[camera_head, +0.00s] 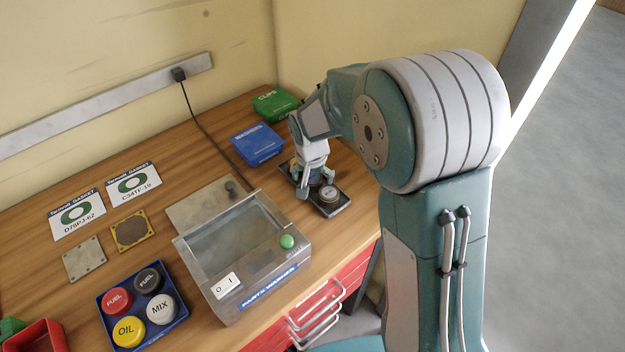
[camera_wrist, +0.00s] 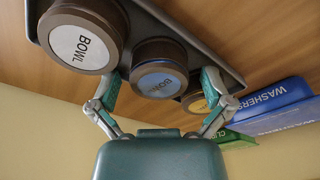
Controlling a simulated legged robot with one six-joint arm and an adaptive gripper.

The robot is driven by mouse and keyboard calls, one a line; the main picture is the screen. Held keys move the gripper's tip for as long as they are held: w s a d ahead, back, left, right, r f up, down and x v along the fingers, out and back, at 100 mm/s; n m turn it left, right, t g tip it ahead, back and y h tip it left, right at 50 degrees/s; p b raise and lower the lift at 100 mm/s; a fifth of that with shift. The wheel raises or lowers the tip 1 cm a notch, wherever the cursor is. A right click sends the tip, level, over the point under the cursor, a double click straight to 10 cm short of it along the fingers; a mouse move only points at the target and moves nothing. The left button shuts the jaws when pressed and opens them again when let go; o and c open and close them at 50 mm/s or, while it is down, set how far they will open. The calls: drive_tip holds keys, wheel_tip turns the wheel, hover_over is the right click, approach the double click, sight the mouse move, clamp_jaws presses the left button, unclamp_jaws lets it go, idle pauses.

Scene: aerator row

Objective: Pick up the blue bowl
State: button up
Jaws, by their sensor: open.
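The blue bowl (camera_wrist: 160,82) is a round brown cup with a pale blue disc and blurred lettering. It is the middle one of a row on a dark tray (camera_wrist: 200,42). My gripper (camera_wrist: 162,78) is open, with one finger on each side of the blue bowl; I cannot tell whether they touch it. In the head view my gripper (camera_head: 315,182) points down over the tray (camera_head: 335,209) and hides the middle of it, so the blue bowl is mostly hidden there.
A bowl with a white disc (camera_wrist: 82,47) sits close on one side, and one with a yellowish disc (camera_wrist: 199,103) on the other. A blue washers box (camera_head: 257,144) and green clips box (camera_head: 275,103) stand behind.

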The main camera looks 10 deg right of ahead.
sight(313, 176)
drive_tip(key=c, duration=1.1)
drive_tip(key=shift+r, duration=0.3)
drive_tip(key=r, duration=0.3)
drive_tip(key=shift+s+r, duration=0.2)
drive_tip(key=shift+s, duration=0.1)
drive_tip(key=s+r, duration=0.3)
drive_tip(key=s, duration=0.1)
drive_tip(key=s+d+r, duration=0.1)
drive_tip(key=s+r, duration=0.2)
drive_tip(key=s, duration=0.2)
drive_tip(key=s+r, duration=0.3)
drive_tip(key=s, duration=0.1)
drive_tip(key=shift+s+d+r, duration=0.1)
drive_tip(key=shift+s+d, duration=0.05)
drive_tip(key=shift+s, duration=0.1)
